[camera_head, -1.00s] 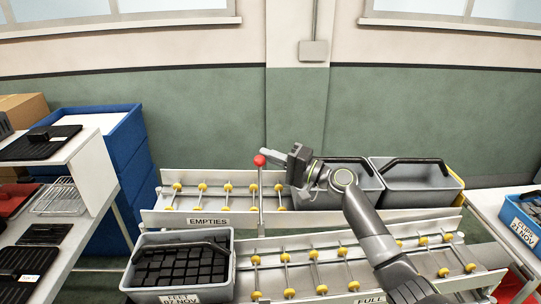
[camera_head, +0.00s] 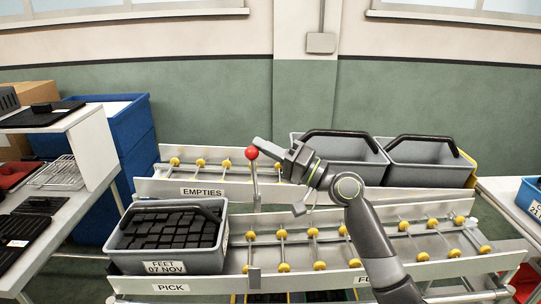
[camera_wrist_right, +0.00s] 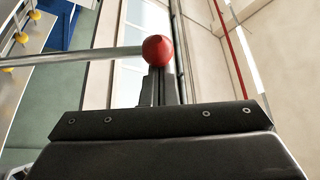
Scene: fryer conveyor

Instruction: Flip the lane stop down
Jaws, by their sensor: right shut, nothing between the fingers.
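The lane stop is a thin metal rod with a red ball (camera_head: 251,153) on top. It stands upright at the front edge of the upper lane marked EMPTIES (camera_head: 203,191). My right gripper (camera_head: 259,145) is shut and empty, with its fingertips at the ball's height, beside or just behind it. In the right wrist view the red ball (camera_wrist_right: 158,51) and its rod lie across the shut fingers (camera_wrist_right: 160,88); I cannot tell whether they touch. My left gripper is not in view.
Two grey empty crates (camera_head: 340,149) stand on the upper lane, right of the stop, behind my right arm. A grey crate of dark blocks (camera_head: 166,262) stands on the lower lane at left. A shelf (camera_head: 85,122) stands at far left.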

